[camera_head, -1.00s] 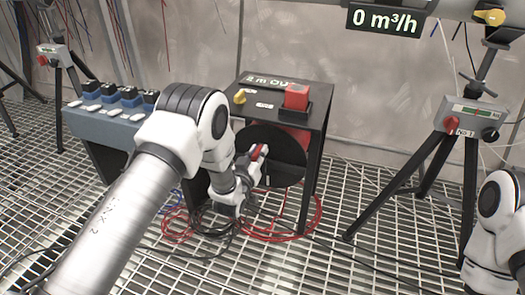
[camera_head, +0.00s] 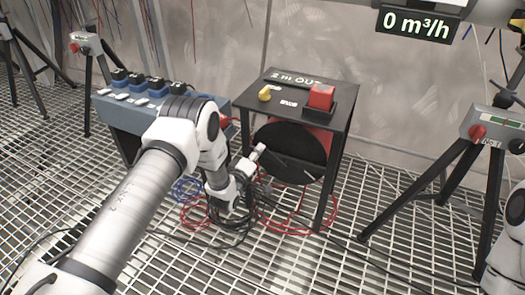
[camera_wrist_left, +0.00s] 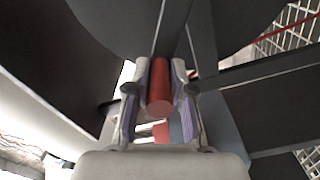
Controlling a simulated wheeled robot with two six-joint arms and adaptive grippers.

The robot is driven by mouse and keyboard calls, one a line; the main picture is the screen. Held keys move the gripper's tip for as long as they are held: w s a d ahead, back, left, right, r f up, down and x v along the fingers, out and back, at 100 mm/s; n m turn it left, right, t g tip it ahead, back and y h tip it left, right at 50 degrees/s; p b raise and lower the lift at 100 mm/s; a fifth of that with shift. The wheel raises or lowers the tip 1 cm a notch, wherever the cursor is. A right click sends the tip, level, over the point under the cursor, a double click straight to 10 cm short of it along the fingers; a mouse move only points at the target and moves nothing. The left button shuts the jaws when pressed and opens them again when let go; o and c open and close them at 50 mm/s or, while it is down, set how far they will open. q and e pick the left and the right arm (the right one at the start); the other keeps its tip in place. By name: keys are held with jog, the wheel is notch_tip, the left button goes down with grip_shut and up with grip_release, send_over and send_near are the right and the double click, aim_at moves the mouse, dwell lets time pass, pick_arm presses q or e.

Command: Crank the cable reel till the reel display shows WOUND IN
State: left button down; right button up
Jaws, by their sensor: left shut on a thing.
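The cable reel (camera_head: 290,150) is a dark disc under a black stand (camera_head: 343,135). Its display (camera_head: 293,78) lies on the stand's top and seems to read "2 m OUT". My left gripper (camera_head: 257,158) is at the disc's left edge. In the left wrist view the left gripper (camera_wrist_left: 160,85) is shut around a red crank handle (camera_wrist_left: 160,105), one finger on each side. The handle is hidden in the head view. My right arm shows only at the right edge, and its gripper is out of view.
A yellow knob (camera_head: 265,93) and a red block (camera_head: 321,97) sit on the stand's top. A blue-grey box with black sockets (camera_head: 150,110) stands to the left. A tripod box (camera_head: 495,129) is at right. Red and black cables (camera_head: 290,228) lie on the grating.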

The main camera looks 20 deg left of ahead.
pick_arm(q)
notch_tip(320, 180, down, 9)
jog(key=a+n+b, duration=0.1)
jog(key=n+b, duration=0.3)
jog(key=n, duration=0.6)
jog(key=shift+r+n+b, duration=0.15)
jog(key=shift+n+b, duration=0.15)
jog(key=shift+b, duration=0.1)
jog(key=c, duration=1)
grip_release()
jog(key=s, duration=1.2)
jog(key=shift+a, duration=0.25)
